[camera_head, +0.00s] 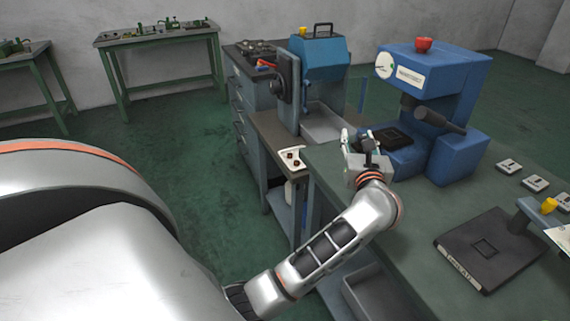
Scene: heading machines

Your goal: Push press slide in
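The blue press (462,85) stands on the green-topped bench, with a red knob (423,44) on top, a round gauge and a white label on its front. A dark cylindrical handle (440,121) juts from it. A dark square slide plate (391,138) lies at its base, to the left of the press body. My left gripper (357,138) is just left of the slide plate, fingers pointing up and away, apart, with nothing seen between them. Whether a finger touches the plate cannot be told. My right gripper is not in view.
A blue-hooded machine (320,58) stands behind and left. A dark fixture plate (489,248) lies at the right of the bench (425,215), with several small blocks (509,166) beyond it. A paper with dark parts (292,158) is left of my gripper. Side tables stand along the wall.

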